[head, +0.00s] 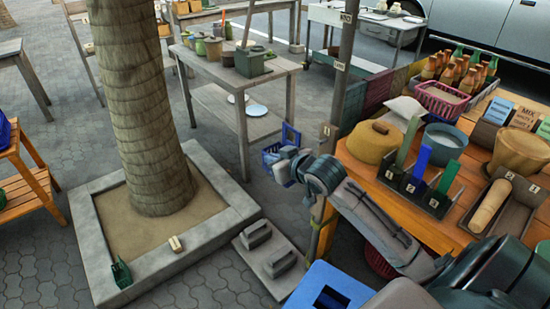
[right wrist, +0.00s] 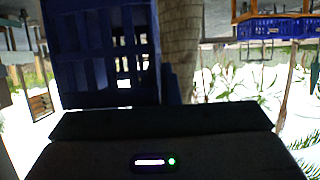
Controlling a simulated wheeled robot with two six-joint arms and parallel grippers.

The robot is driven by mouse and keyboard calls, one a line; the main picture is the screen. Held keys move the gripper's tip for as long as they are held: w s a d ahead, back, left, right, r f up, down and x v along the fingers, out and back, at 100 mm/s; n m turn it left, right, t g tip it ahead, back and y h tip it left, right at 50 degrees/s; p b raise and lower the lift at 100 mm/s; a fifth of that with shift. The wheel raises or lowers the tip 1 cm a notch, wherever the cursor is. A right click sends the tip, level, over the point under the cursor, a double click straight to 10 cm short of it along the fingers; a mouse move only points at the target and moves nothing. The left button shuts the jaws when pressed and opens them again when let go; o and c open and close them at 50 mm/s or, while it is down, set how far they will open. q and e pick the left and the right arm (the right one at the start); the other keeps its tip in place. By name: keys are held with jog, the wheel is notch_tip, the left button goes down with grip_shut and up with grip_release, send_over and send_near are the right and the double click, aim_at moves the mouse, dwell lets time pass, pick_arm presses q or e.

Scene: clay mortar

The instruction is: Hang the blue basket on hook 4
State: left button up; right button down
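The blue basket (head: 271,156), with a squared blue handle (head: 290,135), is off the ground at the tip of my right gripper (head: 286,168). In the right wrist view its dark lattice side (right wrist: 85,55) fills the upper left, right against the gripper. The gripper appears shut on it, though the fingertips are mostly hidden. The digits are too small to read surely, so I cannot tell which hook is 4. My left gripper is not in view.
A stall table (head: 365,178) with pots, bottles and numbered racks stands right of the post. A grey table (head: 280,75) with pots is behind the basket. A palm trunk (head: 145,110) in a stone planter stands left. Grey blocks (head: 258,233) lie on a slab below.

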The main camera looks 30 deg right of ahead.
jog(key=a+p, duration=0.2)
jog(key=a, duration=0.7)
jog(key=shift+s+a+p, duration=0.3)
jog(key=shift+s+p, duration=0.1)
dwell(0.4)
dwell(0.5)
